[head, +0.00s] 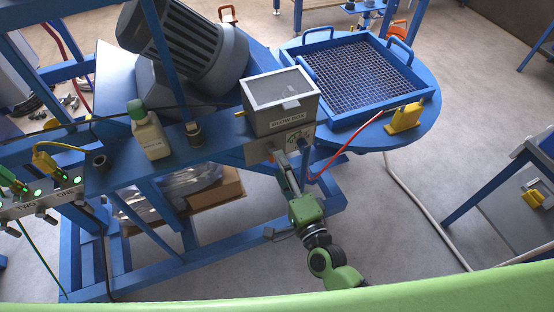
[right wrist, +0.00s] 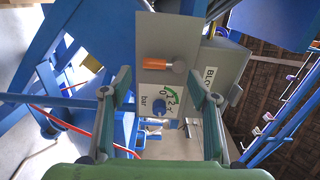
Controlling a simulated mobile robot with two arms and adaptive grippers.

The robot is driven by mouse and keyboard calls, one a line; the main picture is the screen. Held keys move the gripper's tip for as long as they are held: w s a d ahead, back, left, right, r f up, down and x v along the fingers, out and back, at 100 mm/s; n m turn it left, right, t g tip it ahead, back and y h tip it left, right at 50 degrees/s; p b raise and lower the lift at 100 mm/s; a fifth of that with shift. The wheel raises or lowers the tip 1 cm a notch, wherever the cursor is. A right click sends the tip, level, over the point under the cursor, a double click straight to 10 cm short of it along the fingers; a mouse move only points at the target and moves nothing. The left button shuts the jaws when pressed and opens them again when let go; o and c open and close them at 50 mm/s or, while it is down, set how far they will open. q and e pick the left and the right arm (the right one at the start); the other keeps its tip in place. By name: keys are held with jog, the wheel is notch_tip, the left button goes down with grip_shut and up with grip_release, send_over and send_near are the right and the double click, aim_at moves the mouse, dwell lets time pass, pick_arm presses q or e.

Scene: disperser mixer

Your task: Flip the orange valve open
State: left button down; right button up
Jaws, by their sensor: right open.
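The orange valve (right wrist: 158,64) is a short orange handle with a round grey end. It sits crosswise on the grey panel (right wrist: 192,75) of the blow box, above a small dial marked "bar" (right wrist: 170,100). My right gripper (right wrist: 162,92) is open, its two fingers apart on either side of the dial in the right wrist view, with nothing between them. The valve appears just beyond the fingertips, and I see no contact. My left gripper is not in view.
A cream bottle with a green cap (head: 149,138) stands on the blue frame left of the box. A red hose (head: 348,152) runs right of my gripper toward the round blue table (head: 425,110).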

jog(key=v, duration=0.8)
jog(key=shift+s, duration=0.35)
jog(key=shift+d, duration=0.1)
jog(key=s+d+f+n+g+h+b, duration=0.1)
jog(key=s+d+f+n+g, duration=0.15)
jog(key=f, duration=0.75)
jog(key=s+d+f+n+g, duration=0.2)
jog(key=f+n, duration=0.2)
jog(key=f, duration=0.7)
jog(key=s+d+f+n+g+h+b, duration=0.1)
jog(key=s+d+f+n+g, duration=0.15)
jog(key=f, duration=0.75)
jog(key=s+d+f+n+g+h, duration=0.1)
jog(key=s+d+f+n+g, duration=0.3)
jog(key=s+f, duration=0.6)
jog(key=s+d+f+n+g+h+b, duration=0.1)
jog(key=s+d+f+g, duration=0.4)
jog(key=s+f, duration=0.5)
jog(key=s+n+h, duration=0.1)
jog(key=s+n, duration=0.1)
jog(key=s, duration=0.5)
jog(key=shift+f+n+h, duration=0.15)
jog(key=shift+n+h, duration=0.15)
jog(key=shift+n, duration=0.1)
